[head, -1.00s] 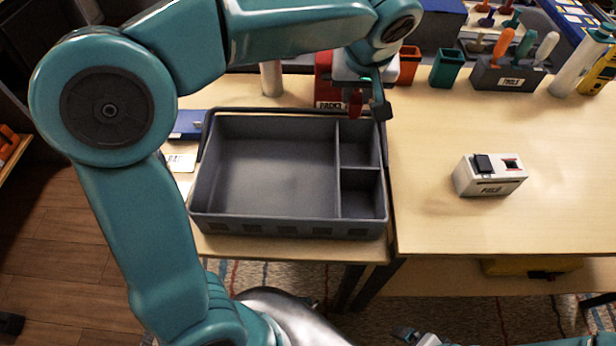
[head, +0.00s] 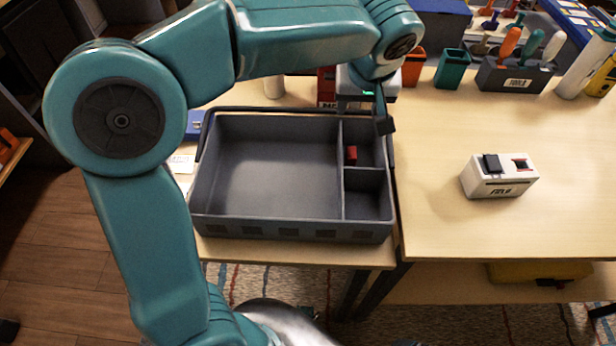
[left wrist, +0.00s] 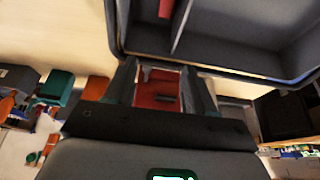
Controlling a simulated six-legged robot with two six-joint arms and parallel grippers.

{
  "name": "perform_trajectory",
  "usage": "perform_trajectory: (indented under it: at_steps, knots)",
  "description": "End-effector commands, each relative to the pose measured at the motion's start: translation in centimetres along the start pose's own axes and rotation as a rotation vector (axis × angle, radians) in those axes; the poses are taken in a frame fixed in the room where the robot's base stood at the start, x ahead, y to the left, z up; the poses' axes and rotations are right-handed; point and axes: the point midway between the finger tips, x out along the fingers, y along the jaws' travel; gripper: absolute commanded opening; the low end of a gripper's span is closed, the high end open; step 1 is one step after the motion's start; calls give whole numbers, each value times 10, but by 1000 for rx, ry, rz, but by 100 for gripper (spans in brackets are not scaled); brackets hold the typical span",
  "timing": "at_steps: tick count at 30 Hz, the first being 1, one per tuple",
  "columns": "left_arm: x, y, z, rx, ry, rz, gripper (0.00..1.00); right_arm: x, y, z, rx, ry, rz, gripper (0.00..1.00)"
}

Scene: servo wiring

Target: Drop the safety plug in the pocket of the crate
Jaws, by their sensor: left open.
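The safety plug (head: 351,154), a small red block, lies in the back right pocket of the grey crate (head: 262,226). In the left wrist view the plug (left wrist: 166,8) shows at the top edge, partly cut off, inside a crate compartment (left wrist: 240,62). My left gripper (head: 384,124) is at the back right rim of the crate, above and apart from the plug. In the left wrist view its two fingers (left wrist: 160,85) are spread, with no object held between them. My right gripper is not in view.
A red box (left wrist: 157,90) stands behind the crate. A white box with a black switch (head: 499,177) stands on the right table. Orange and teal cups (head: 452,68) and a tool holder (head: 515,78) line the back.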

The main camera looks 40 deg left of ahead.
Motion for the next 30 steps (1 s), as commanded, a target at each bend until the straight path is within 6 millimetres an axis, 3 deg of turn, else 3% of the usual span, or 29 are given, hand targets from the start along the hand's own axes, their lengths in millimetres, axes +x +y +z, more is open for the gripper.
perform_trajectory:
  at_steps: [5,12,18,24,30]
  knots:
    - [-28,1,-1,0,3,4,54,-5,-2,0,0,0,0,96]
    - [-94,1,-1,1,3,6,54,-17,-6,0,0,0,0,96]
    - [-138,0,-1,1,2,5,54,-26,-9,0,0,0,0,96]
    - [-159,0,-1,0,1,2,54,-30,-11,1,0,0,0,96]
    - [-162,-1,0,0,0,0,54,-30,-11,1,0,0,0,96]
